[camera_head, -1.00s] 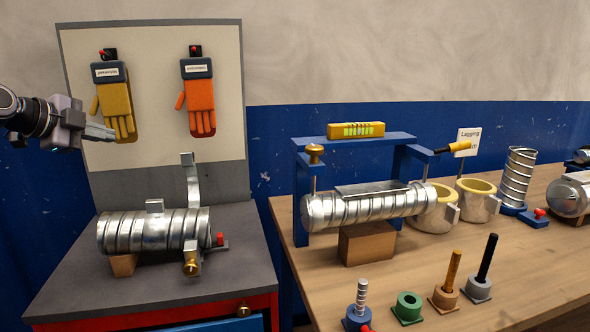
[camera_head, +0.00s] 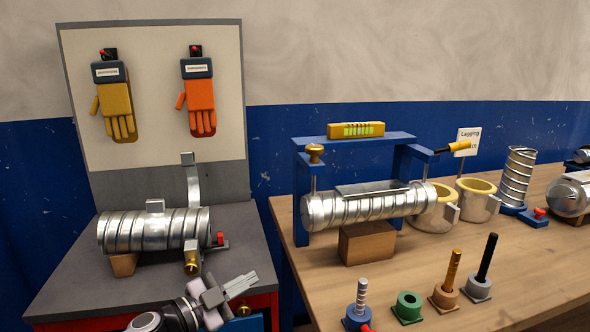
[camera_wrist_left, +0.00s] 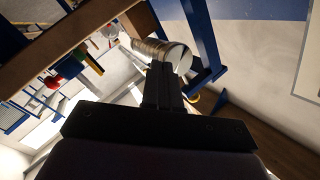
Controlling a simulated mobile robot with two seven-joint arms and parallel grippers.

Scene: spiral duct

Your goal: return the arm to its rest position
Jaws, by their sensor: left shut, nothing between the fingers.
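My left gripper (camera_head: 240,286) is in the lower middle-left of the head view, in front of the grey-topped cabinet (camera_head: 60,290). Its fingers are shut with nothing between them and point right and slightly up. In the left wrist view the shut fingers (camera_wrist_left: 162,88) point up the picture, towards a silver duct (camera_wrist_left: 160,52) that shows beyond them. The gripper is apart from the spiral duct (camera_head: 150,231) on the cabinet, lower in the picture than it. My right gripper is not in view.
A wooden bench (camera_head: 540,262) on the right holds a second duct (camera_head: 370,204) under a blue frame (camera_head: 301,210), and several small posts near its front. A board (camera_head: 155,60) with yellow (camera_head: 118,98) and orange gloves (camera_head: 201,100) stands behind the cabinet.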

